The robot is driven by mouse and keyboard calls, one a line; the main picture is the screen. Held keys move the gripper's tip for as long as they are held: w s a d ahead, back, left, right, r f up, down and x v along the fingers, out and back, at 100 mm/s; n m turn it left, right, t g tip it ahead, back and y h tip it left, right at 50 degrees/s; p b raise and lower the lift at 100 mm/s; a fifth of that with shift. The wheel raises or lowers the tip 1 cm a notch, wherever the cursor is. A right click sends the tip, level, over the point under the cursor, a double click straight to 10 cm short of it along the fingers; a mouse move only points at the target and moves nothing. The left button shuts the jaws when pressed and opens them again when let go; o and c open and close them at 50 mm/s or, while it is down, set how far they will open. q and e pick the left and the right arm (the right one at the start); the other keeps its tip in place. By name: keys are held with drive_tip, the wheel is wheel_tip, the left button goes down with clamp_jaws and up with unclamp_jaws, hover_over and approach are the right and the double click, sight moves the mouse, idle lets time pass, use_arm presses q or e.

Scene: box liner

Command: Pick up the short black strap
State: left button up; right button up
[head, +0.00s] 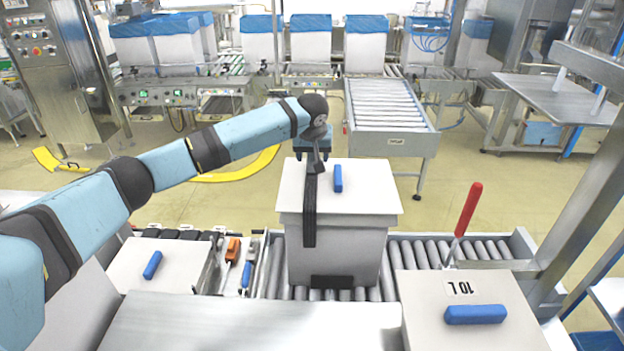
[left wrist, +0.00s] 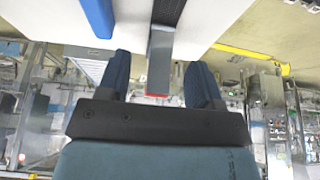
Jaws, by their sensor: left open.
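A black strap (head: 309,215) lies on the white lid (head: 365,190) of a grey box and hangs down over its front side. My left gripper (head: 314,155) is at the far edge of the lid, by the strap's far end. In the left wrist view the dark strap (left wrist: 169,12) continues into a grey end piece (left wrist: 160,55) with a red edge. This piece reaches between the two spread blue fingers (left wrist: 160,80), with gaps on both sides. The left gripper is open. A black piece (head: 332,282) shows low on the box's front. My right gripper is not in view.
A blue handle (head: 338,178) stands on the lid right of the strap. The box stands on a roller conveyor (head: 405,245). A red-handled lever (head: 468,210) rises at the right, near another box lid with a blue handle (head: 475,314).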

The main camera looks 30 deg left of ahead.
sight(312, 166)
use_arm(q)
drive_tip(key=shift+w+a+f, duration=0.1)
drive_tip(key=shift+f, duration=0.2)
drive_tip(key=p+x, duration=0.1)
drive_tip(key=x, duration=0.2)
drive_tip(key=shift+a+f, duration=0.2)
drive_tip(key=shift+f, duration=0.05)
drive_tip(key=shift+w+f, duration=0.2)
drive_tip(key=shift+f, duration=0.3)
drive_tip(key=shift+r, duration=0.1)
drive_tip(key=c, duration=1.1)
clamp_jaws()
drive_tip(key=shift+r, duration=0.1)
